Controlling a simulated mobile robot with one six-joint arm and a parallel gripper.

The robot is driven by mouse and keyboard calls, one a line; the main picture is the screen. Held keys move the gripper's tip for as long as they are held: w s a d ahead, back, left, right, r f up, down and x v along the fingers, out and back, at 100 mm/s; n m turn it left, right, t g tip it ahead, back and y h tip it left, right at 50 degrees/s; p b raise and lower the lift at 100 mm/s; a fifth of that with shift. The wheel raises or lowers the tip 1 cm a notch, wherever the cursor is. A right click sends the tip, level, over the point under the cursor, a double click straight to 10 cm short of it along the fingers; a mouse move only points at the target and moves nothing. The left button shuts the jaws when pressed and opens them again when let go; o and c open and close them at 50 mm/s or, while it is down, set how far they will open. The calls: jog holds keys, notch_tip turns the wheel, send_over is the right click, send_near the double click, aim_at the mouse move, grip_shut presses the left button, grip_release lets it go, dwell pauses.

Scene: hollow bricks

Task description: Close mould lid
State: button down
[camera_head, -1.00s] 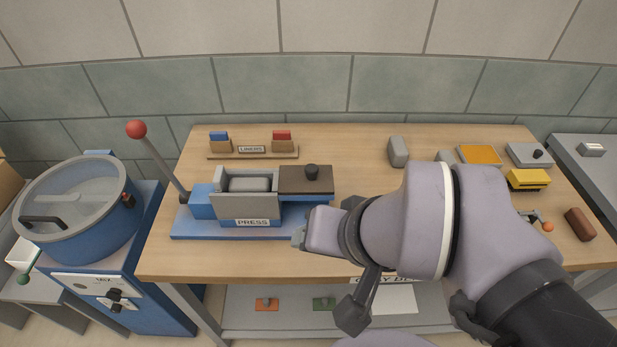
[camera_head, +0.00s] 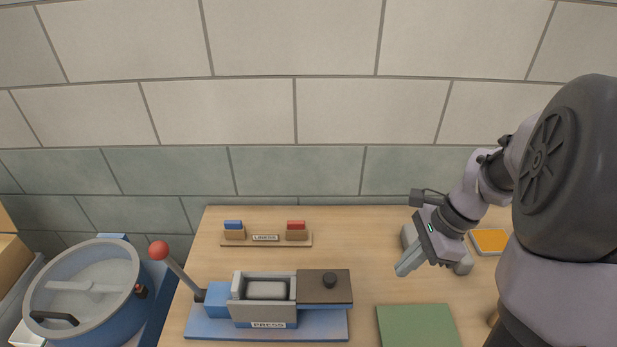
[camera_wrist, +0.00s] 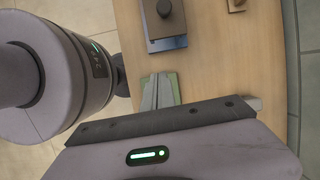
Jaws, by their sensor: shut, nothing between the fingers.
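The blue press (camera_head: 262,334) stands on the wooden bench, with its grey open-topped mould (camera_head: 264,312) at the middle. A grey block (camera_head: 266,288) lies inside the mould. The brown lid (camera_head: 312,287) with a black knob (camera_head: 330,280) sits to the right of the mould, leaving the mould's top uncovered. In the wrist view the lid's knob (camera_wrist: 165,8) shows at the top edge. My gripper (camera_head: 403,270) is shut and empty, above the bench to the right of the lid and apart from it. Its fingers (camera_wrist: 159,90) also show in the wrist view, over the green mat.
The press lever has a red ball (camera_head: 158,250) at the left. A holder with blue and red pieces (camera_head: 266,240) stands behind the press. A green mat (camera_head: 418,326) lies right of the press. An orange tray (camera_head: 490,241) is further right. A blue pot (camera_head: 90,295) stands left.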

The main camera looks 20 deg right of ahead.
aim_at(300, 298)
jog(key=w+a+f+b, duration=0.1)
jog(key=a+f+b, duration=0.4)
jog(key=a+f, duration=0.2)
notch_tip(300, 298, down, 3)
jog(key=shift+w+r+m, duration=0.1)
jog(key=shift+w+m, duration=0.2)
jog(key=shift+w, duration=0.05)
jog(key=shift+a, duration=0.1)
jog(key=w+a, duration=0.1)
jog(key=a, duration=0.3)
jog(key=w+a, duration=0.1)
jog(key=a, duration=0.3)
jog(key=w+a, duration=0.1)
jog(key=a, duration=0.3)
jog(key=shift+w+a, duration=0.25)
jog(key=shift+a, duration=0.1)
